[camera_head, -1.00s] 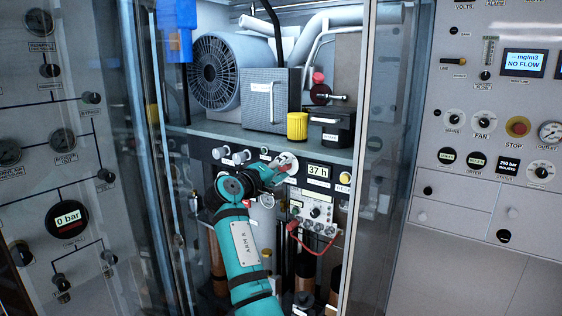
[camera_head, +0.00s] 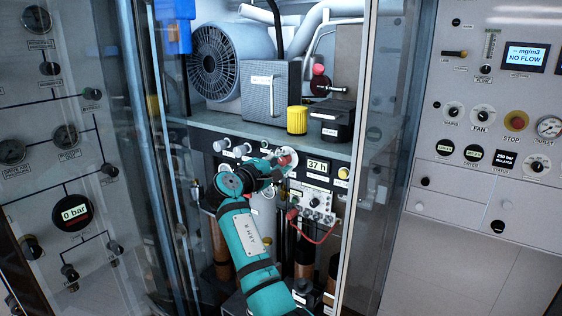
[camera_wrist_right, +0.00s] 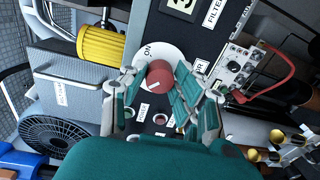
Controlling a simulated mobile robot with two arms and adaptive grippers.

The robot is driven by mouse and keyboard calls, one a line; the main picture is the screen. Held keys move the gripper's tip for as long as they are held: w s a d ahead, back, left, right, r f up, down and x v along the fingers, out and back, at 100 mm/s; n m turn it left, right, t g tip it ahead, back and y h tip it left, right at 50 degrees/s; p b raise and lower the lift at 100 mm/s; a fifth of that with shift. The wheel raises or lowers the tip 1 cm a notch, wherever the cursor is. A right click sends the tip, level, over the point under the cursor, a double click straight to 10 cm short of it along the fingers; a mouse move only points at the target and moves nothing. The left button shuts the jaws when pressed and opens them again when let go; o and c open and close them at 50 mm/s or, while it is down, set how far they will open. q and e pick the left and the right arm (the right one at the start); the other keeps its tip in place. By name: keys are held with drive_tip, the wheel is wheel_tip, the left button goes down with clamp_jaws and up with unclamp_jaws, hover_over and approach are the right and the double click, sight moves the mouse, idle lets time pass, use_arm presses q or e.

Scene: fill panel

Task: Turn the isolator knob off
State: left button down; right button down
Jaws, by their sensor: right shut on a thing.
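The isolator knob (camera_wrist_right: 160,77) is red and sits on a round white plate (camera_wrist_right: 147,58) marked "ON" on a dark panel. My right gripper (camera_wrist_right: 156,88) has its teal fingers on either side of the knob and is shut on it. In the head view, the knob (camera_head: 290,157) shows as a small red patch beyond the right gripper (camera_head: 279,164). The gripper hides part of the knob and plate there. The knob's pointing direction cannot be made out. My left gripper is not in view.
An "37 h" display (camera_head: 318,167) and a box with a red cable (camera_head: 316,205) are close to the right of the gripper. A yellow cylinder (camera_head: 297,120) stands on the shelf above. Glass doors flank the opening.

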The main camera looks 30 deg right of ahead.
drive_tip(key=shift+r, duration=0.1)
drive_tip(key=c, duration=1)
unclamp_jaws()
drive_tip(key=shift+a, duration=0.15)
drive_tip(key=v, duration=1.1)
drive_tip(key=shift+s+a, duration=0.2)
drive_tip(key=shift+a, duration=0.1)
